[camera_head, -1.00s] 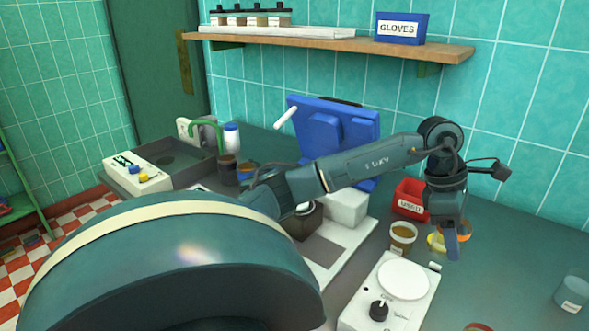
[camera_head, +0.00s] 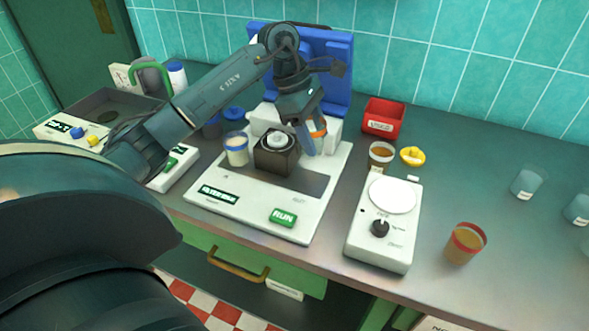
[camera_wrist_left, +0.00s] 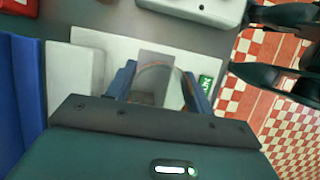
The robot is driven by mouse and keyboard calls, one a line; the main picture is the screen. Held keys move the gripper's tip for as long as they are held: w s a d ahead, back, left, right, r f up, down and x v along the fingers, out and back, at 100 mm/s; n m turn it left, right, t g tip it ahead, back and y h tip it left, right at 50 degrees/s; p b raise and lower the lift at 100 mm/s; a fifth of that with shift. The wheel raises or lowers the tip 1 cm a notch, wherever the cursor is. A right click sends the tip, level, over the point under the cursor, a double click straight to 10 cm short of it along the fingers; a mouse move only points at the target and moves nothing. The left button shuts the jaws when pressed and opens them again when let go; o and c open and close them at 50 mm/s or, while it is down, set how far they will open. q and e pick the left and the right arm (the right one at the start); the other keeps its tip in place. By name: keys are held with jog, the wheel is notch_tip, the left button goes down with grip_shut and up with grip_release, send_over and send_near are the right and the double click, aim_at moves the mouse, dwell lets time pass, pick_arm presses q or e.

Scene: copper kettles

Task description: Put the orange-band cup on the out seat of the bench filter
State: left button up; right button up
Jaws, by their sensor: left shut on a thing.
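My left gripper (camera_head: 304,138) is shut on the orange-band cup (camera_head: 318,127), held over the right part of the bench filter (camera_head: 240,211). Mostly the orange band shows beside the finger. In the left wrist view the clear cup (camera_wrist_left: 156,72) sits between the two fingers (camera_wrist_left: 158,88), over a grey patch on the white base. The bench filter has a white base, a dark block with a round white top (camera_head: 279,141), a grey pad (camera_head: 311,184) to its right, and a green RUN button (camera_head: 283,217). Whether the cup touches anything is unclear. My right gripper does not show.
A white device with a round plate (camera_head: 392,196) stands right of the filter. A brown-filled cup (camera_head: 381,158), yellow item (camera_head: 412,156) and red bin (camera_head: 383,118) are behind it. A red-band cup (camera_head: 465,245) is at front right. A white-filled cup (camera_head: 236,151) stands left of the block.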

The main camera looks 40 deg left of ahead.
pick_arm(q)
notch_tip(320, 180, down, 9)
jog(key=shift+d+p, duration=0.1)
jog(key=shift+p, duration=0.5)
jog(key=shift+f, duration=0.3)
jog(key=o, duration=1)
jog(key=shift+c, duration=0.2)
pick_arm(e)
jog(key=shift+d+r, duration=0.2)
pick_arm(q)
jog(key=shift+r, duration=0.15)
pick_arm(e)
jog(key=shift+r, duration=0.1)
pick_arm(q)
jog(key=shift+r, duration=0.2)
jog(key=b+v, duration=0.2)
jog(key=v, duration=0.9)
jog(key=shift+a+r, duration=0.25)
jog(key=shift+r, duration=0.1)
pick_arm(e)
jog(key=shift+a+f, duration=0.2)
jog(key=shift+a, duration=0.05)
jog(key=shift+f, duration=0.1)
